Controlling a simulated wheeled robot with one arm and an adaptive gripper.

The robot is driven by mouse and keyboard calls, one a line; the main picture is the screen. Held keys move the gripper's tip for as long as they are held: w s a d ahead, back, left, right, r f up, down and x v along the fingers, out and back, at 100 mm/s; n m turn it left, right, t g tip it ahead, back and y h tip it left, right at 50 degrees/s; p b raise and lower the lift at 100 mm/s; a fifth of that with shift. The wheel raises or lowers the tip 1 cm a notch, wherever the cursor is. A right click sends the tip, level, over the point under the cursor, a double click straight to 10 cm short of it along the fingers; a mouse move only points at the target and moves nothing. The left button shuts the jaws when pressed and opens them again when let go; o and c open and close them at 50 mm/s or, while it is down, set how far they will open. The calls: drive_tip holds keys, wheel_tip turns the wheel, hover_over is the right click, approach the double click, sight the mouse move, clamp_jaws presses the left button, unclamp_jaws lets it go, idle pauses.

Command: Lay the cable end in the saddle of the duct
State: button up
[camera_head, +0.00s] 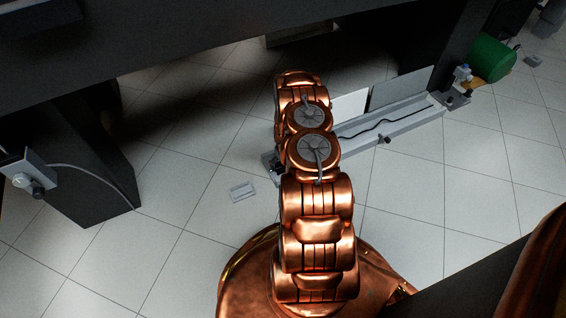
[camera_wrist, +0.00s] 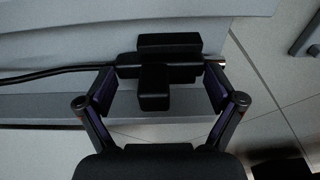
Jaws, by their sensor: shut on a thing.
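The duct (camera_head: 400,122) is a long pale grey channel on the right of the head view, running from my arm toward the upper right. A dark wavy cable (camera_head: 372,134) lies along it. In the wrist view the cable (camera_wrist: 50,73) comes in from the left to a black cross-shaped block (camera_wrist: 154,88), and a short tip (camera_wrist: 222,63) shows at its right. My gripper (camera_wrist: 162,78) has its fingers on either side of this block and is shut on it. The duct's grey wall (camera_wrist: 60,108) lies behind. My arm hides the gripper in the head view. I cannot make out the saddle for certain.
A white panel (camera_head: 350,105) and a grey panel (camera_head: 400,89) stand behind the duct. A green cylinder (camera_head: 493,58) is at the upper right. A small pale plate (camera_head: 242,191) lies on the tiled floor. A grey box with a knob (camera_head: 27,174) is at the left.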

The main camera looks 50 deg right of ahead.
drive_tip(key=shift+f, duration=0.25)
drive_tip(key=o, duration=1.5)
drive_tip(key=shift+s+a+r, duration=0.1)
drive_tip(key=shift+s+r, duration=0.2)
drive_tip(key=shift+r, duration=1.7)
drive_tip(key=shift+s+a+r, duration=0.1)
drive_tip(key=shift+s+r, duration=0.15)
drive_tip(key=shift+r, duration=1.7)
drive_tip(key=shift+s+a+r, duration=0.1)
drive_tip(key=shift+s+r, duration=0.2)
drive_tip(key=shift+r, duration=1.7)
